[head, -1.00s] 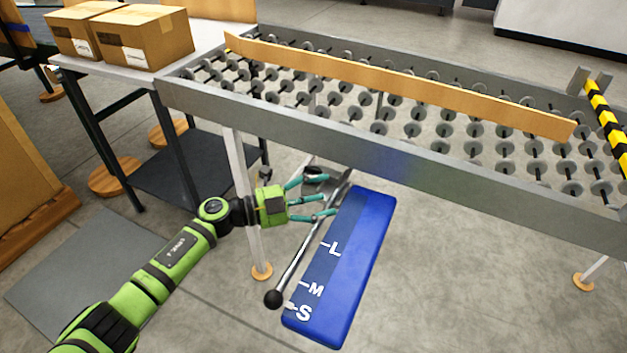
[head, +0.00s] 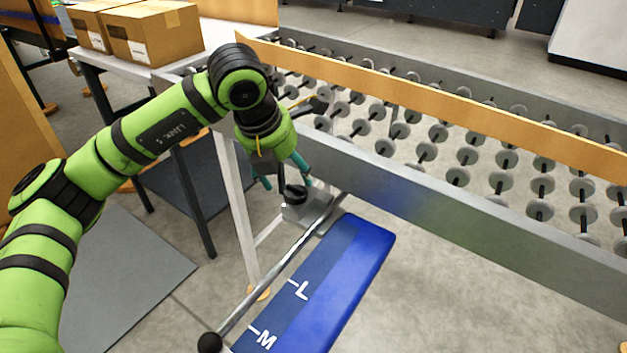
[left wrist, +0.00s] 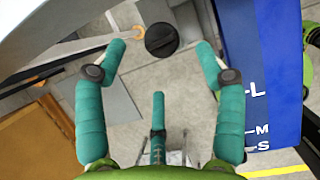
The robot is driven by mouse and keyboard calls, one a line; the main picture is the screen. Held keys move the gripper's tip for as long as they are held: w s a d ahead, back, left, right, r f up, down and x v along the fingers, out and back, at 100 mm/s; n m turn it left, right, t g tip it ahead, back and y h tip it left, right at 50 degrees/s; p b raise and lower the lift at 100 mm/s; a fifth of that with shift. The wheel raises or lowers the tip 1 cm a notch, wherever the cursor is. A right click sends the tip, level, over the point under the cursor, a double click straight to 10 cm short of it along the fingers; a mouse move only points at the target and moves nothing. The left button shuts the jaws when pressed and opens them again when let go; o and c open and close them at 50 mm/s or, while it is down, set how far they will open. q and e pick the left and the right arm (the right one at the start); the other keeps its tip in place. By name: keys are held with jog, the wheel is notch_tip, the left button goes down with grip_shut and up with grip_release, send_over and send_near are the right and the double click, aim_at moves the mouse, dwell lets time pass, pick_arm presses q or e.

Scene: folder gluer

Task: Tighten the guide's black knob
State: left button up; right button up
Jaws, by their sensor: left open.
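The black knob (head: 296,193) sits on a grey block below the conveyor's side rail, at the upper end of the metal rod. My left gripper (head: 285,182) is open, pointing down over the knob, with teal fingers apart on either side. In the left wrist view the gripper (left wrist: 160,62) holds nothing. The guide's rod (head: 275,272) slopes down to a black ball end. My right gripper is out of view.
A blue panel (head: 345,290) marked L and M lies beside the rod; S also shows in the wrist view. The roller conveyor's grey rail (head: 430,195) is close beside the gripper. An orange board (head: 450,108) crosses the rollers. Cardboard boxes (head: 155,35) stand on a table at left.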

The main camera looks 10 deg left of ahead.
aim_at(294, 189)
pick_arm(q)
jog(key=x, duration=0.6)
jog(key=shift+f, duration=0.3)
jog(key=c, duration=1.1)
